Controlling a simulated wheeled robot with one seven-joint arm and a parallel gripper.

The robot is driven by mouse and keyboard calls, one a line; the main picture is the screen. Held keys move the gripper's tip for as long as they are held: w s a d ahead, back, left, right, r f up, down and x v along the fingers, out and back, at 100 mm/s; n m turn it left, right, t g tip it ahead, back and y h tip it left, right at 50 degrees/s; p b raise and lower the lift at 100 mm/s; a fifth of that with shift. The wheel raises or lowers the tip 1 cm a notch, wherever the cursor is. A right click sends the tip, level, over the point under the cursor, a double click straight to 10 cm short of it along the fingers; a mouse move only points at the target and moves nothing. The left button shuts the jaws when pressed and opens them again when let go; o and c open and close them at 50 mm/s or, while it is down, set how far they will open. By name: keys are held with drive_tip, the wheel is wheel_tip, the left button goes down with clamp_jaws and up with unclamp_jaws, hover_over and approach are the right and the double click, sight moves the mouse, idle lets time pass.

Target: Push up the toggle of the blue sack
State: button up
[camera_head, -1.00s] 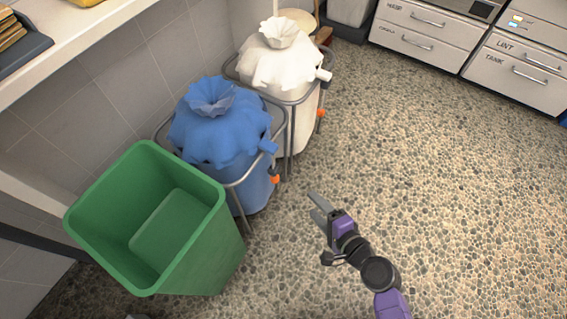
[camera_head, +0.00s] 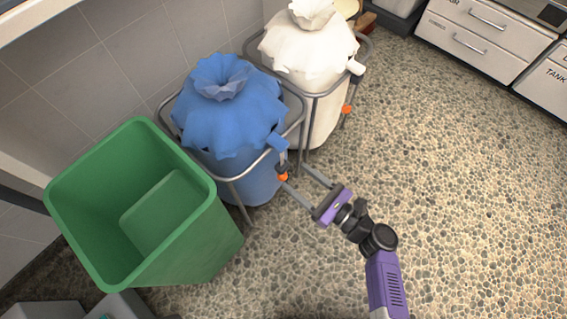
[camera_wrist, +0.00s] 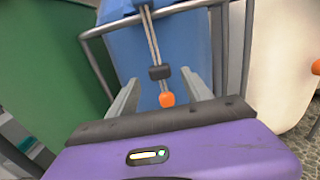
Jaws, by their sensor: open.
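The blue sack (camera_head: 228,118) hangs in a grey metal frame, its top gathered. Two pale cords run down its front in the wrist view, through a dark toggle (camera_wrist: 160,72) to an orange bead (camera_wrist: 166,99) at their end. The bead (camera_head: 282,176) also shows in the head view, at the sack's right side. My gripper (camera_head: 295,176) is open and empty, reaching toward the sack's front. In the wrist view its fingers (camera_wrist: 160,80) stand on either side of the cords, apart from the toggle as far as I can tell.
A green bin (camera_head: 185,235) stands left of the blue sack. A white sack (camera_head: 308,55) in a similar frame stands behind, with its own orange bead (camera_head: 347,109). The frame's rail (camera_wrist: 170,12) crosses above the toggle. Speckled floor to the right is clear.

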sight(286, 170)
drive_tip(key=b+x, duration=0.1)
drive_tip(key=x, duration=0.5)
drive_tip(key=shift+w+a+b, duration=0.15)
drive_tip(key=shift+a+b, duration=0.1)
drive_tip(key=shift+b, duration=0.15)
clamp_jaws()
idle(1.0)
